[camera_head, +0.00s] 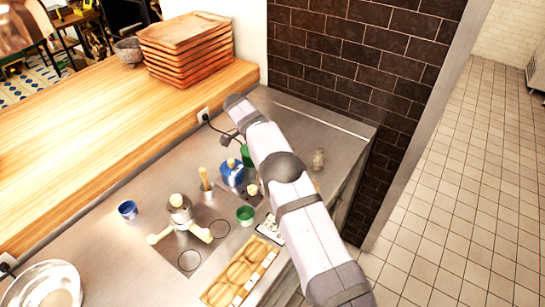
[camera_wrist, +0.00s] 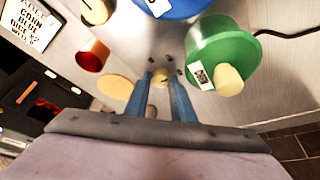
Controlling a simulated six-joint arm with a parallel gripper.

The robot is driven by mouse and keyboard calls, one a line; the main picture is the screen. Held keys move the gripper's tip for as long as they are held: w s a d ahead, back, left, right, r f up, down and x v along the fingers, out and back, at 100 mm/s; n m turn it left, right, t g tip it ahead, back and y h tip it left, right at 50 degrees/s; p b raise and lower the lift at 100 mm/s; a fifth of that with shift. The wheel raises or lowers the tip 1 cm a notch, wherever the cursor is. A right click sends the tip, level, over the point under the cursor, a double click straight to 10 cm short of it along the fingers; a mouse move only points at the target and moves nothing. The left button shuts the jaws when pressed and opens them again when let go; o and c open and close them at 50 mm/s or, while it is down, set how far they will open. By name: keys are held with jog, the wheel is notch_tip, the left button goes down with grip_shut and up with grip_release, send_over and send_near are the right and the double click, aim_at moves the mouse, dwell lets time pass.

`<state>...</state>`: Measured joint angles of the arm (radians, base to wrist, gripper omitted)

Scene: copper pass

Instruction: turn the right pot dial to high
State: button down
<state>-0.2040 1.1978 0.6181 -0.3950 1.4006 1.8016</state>
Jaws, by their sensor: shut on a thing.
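In the wrist view, my gripper (camera_wrist: 160,83) has its two blue fingers closed around a small cream dial (camera_wrist: 161,77) on the steel surface. Dark marks ring the dial, but I cannot read its setting. A green pot (camera_wrist: 212,45) with a cream knob and a small label stands right of the fingers. A blue pot (camera_wrist: 180,8) is at the top edge. Another cream dial (camera_wrist: 96,11) sits at upper left. In the head view, the blue pot (camera_head: 232,172) and part of the green pot (camera_head: 247,155) show beside my arm, which hides my fingertips and the held dial.
A reddish-brown cylinder (camera_wrist: 92,56) and a cream disc (camera_wrist: 114,88) lie left of the fingers. A black cord (camera_wrist: 285,33) runs by the green pot. A green cup (camera_head: 245,214), a wooden tray (camera_head: 225,290) and a lettered card (camera_head: 268,229) are on the counter.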

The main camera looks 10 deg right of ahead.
jog(key=shift+m+p, duration=0.5)
jog(key=shift+p, duration=0.15)
jog(key=c, duration=1.5)
grip_release()
jog(key=shift+r, duration=0.15)
jog(key=shift+p+v, duration=0.6)
jog(key=shift+v, duration=0.35)
notch_tip(320, 180, up, 8)
jog(key=p, duration=0.7)
jog(key=shift+a, duration=0.2)
jog(key=shift+f, duration=0.2)
